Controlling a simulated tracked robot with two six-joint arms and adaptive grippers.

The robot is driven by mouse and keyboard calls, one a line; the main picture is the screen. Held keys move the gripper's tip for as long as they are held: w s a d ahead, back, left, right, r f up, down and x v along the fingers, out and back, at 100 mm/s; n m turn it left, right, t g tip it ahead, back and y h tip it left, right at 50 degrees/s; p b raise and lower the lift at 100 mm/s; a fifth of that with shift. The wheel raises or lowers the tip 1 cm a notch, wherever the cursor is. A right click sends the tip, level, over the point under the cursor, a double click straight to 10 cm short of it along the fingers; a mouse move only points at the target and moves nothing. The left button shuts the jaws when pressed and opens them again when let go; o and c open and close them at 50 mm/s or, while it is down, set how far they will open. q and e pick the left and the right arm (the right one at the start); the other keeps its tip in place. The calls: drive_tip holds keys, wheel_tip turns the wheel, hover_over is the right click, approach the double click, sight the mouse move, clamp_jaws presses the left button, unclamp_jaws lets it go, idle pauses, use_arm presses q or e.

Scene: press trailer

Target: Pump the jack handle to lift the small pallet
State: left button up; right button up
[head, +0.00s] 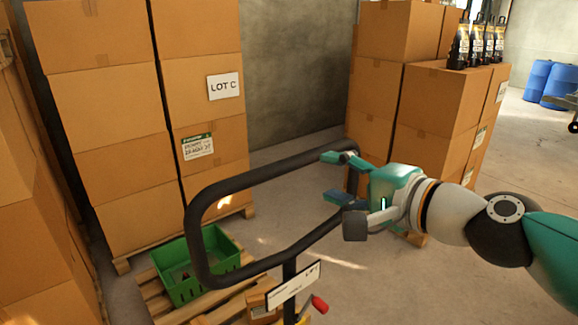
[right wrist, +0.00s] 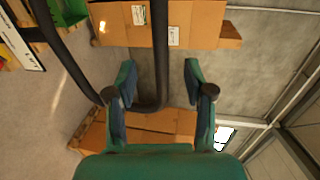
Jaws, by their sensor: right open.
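The jack handle (head: 195,225) is a black tube bent into a rounded loop on a dark post, with a white label plate (head: 293,285) below it. The small pallet (head: 222,307) is wooden, low at the bottom left, and bears a green crate (head: 197,266). My right gripper (head: 334,177) is open at the right end of the loop. Contact cannot be told. My left gripper is not in view.
Tall carton stacks stand at the left (head: 110,110) and behind the gripper (head: 385,105), the latter with black bottles (head: 478,45) on top. A red-knobbed lever (head: 319,304) is beside the post. Blue drums (head: 548,85) stand far right. Concrete floor is clear at lower right.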

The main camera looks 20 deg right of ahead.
sight(295, 167)
drive_tip(key=b+x, duration=0.1)
drive_tip(key=x, duration=1)
drive_tip(key=shift+w+a+f, duration=0.1)
drive_tip(key=shift+w+f, duration=0.05)
drive_tip(key=shift+w, duration=0.2)
clamp_jaws()
